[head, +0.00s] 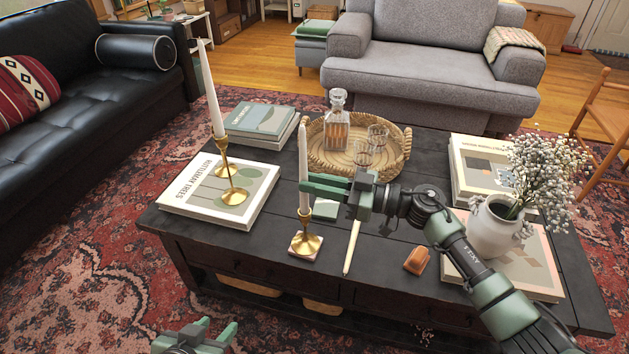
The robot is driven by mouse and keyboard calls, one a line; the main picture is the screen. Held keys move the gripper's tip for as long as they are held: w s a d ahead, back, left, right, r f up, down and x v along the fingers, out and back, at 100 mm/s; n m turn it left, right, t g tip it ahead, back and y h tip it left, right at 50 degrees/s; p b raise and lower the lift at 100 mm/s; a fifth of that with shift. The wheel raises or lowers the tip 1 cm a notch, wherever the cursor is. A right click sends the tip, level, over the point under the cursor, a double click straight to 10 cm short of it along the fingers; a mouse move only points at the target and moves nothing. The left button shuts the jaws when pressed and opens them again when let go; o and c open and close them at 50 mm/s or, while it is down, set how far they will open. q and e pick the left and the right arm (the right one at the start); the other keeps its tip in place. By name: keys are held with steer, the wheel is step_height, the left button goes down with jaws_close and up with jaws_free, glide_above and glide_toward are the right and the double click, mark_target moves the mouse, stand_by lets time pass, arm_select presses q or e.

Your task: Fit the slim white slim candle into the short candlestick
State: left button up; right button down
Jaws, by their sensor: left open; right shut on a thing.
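A slim white candle (303,158) stands upright in the jaws of my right gripper (305,186), which is shut on it. Its lower end meets the top of the short brass candlestick (306,241); I cannot tell whether it sits inside the cup. The candlestick stands on a small pale square coaster (293,250) near the table's front edge. My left gripper (210,330) is open and empty, low in front of the table. A second slim white candle (351,248) lies on the table right of the candlestick.
A taller brass candlestick (222,165) with a white candle stands on a book (182,200) at left. A wicker tray (400,160) with decanter (337,125) and glasses is behind.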

arm_select(q)
steer(key=shift+w+d+r, duration=0.15)
steer(key=shift+r, duration=0.05)
arm_select(e)
steer(key=shift+f, duration=0.5)
arm_select(q)
steer(key=shift+w+r, duration=0.1)
arm_select(e)
steer(key=c, duration=1.3)
jaws_free()
steer(key=shift+d, duration=0.1)
arm_select(q)
steer(key=s+a+f+g+p, duration=0.1)
steer(key=s+g, duration=0.1)
steer(key=s, duration=0.3)
steer(key=s+a+f+g+y+p, duration=0.1)
steer(key=s+a+f+g, duration=0.1)
steer(key=s, duration=0.3)
steer(key=shift+s+a+f+g+p, duration=0.15)
steer(key=shift+s+f+g+p, duration=0.2)
steer(key=shift+g, duration=0.35)
arm_select(e)
steer(key=shift+v, duration=2.95)
